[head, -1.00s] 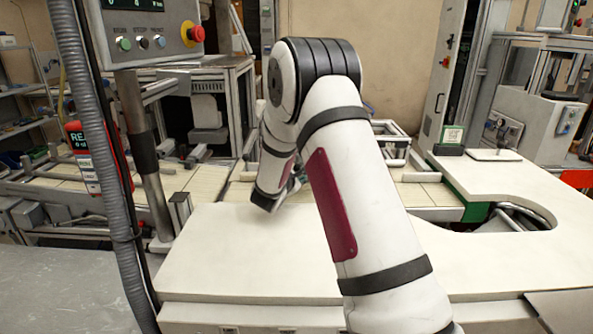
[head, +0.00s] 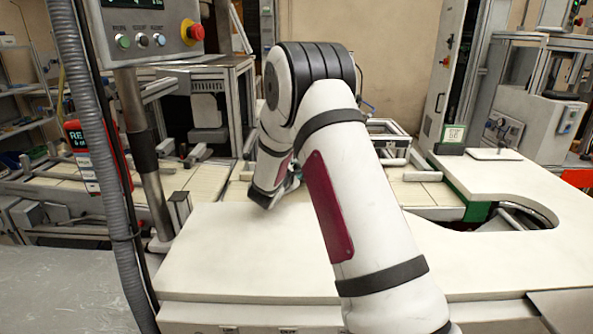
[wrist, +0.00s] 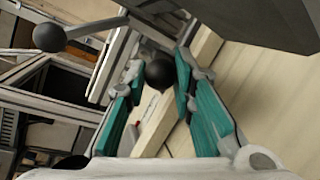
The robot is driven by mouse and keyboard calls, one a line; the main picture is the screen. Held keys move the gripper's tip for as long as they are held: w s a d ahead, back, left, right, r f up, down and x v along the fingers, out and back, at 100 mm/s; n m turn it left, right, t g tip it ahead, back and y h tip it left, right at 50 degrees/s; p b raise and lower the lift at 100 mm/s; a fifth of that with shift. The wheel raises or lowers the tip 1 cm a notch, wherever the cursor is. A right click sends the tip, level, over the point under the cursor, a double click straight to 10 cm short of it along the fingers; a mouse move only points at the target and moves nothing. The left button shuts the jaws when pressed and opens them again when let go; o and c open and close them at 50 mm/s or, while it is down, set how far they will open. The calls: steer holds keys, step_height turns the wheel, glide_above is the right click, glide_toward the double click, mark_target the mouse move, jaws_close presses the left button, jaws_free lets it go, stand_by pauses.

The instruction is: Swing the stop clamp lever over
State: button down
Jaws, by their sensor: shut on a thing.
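A round black knob (wrist: 158,75) sits between the two teal-padded fingers of my gripper (wrist: 157,82) in the wrist view. The fingers are shut on this knob near their tips. I take it as the end of the stop clamp lever; its shaft is mostly hidden behind the knob and fingers. In the head view my gripper (head: 292,181) is mostly hidden by my own arm, above the far edge of the pale table, and the lever cannot be made out there.
A second black ball (wrist: 48,37) on a grey bar stands at upper left in the wrist view. In the head view, a control panel (head: 150,28) on a post stands at left, and a metal frame (head: 391,140) lies behind my arm. The pale tabletop (head: 220,250) is clear.

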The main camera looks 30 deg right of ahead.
steer(key=shift+w+a+f+m+g+h+b, duration=0.1)
steer(key=shift+w+a+m+g+h+b, duration=0.45)
steer(key=shift+b, duration=0.5)
steer(key=shift+w+a, duration=0.3)
steer(key=shift+a, duration=0.05)
steer(key=c, duration=1.3)
jaws_free()
steer(key=shift+c, duration=0.2)
steer(key=v, duration=1.2)
steer(key=shift+d+r, duration=0.1)
steer(key=shift+r, duration=0.15)
